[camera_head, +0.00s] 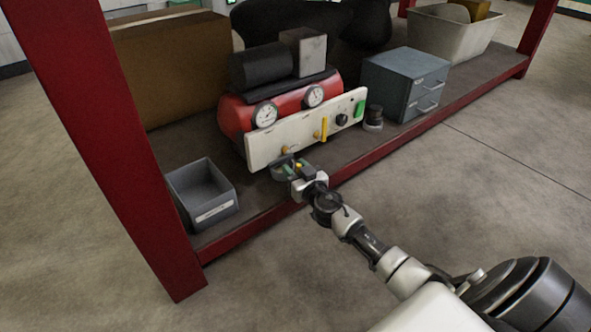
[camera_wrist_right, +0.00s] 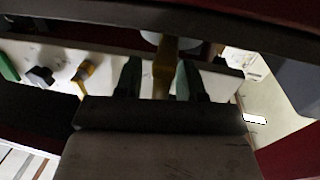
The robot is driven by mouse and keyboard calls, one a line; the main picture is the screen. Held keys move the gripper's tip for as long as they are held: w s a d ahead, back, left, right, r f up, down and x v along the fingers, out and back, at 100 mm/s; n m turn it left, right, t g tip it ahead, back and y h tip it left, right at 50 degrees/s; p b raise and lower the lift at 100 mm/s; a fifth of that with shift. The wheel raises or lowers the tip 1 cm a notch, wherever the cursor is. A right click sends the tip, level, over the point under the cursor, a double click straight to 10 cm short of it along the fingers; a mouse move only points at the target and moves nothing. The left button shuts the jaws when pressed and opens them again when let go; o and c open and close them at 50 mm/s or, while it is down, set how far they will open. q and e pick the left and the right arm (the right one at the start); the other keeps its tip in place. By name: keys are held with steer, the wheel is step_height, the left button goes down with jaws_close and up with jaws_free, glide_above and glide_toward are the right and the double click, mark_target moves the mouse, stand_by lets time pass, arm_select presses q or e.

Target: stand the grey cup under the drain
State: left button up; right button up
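The drain is on the lower left of the cream panel (camera_head: 310,130); its yellow fitting (camera_head: 286,150) shows above my right gripper. A grey round thing (camera_head: 279,173), which looks like the grey cup, stands just below it, partly hidden by the gripper. In the right wrist view a pale round surface (camera_wrist_right: 152,39) shows behind a yellow lever (camera_wrist_right: 163,72). My right gripper (camera_head: 296,166) is at the panel's lower edge. Its two fingers (camera_wrist_right: 157,80) are apart, either side of the yellow lever, with a visible gap on the left. My left gripper is not in view.
A grey open bin (camera_head: 203,196) stands left on the shelf. The red tank (camera_head: 237,113) is behind the panel. A dark round object (camera_head: 374,117) and a blue-grey drawer box (camera_head: 402,82) stand right. The red shelf edge (camera_head: 400,144) and post (camera_head: 110,140) border the space.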

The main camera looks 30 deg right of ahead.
steer(key=shift+r, duration=0.15)
steer(key=shift+s+p, duration=0.3)
steer(key=s+p, duration=0.2)
steer(key=s, duration=0.9)
steer(key=shift+s+a, duration=0.2)
steer(key=shift+a, duration=0.25)
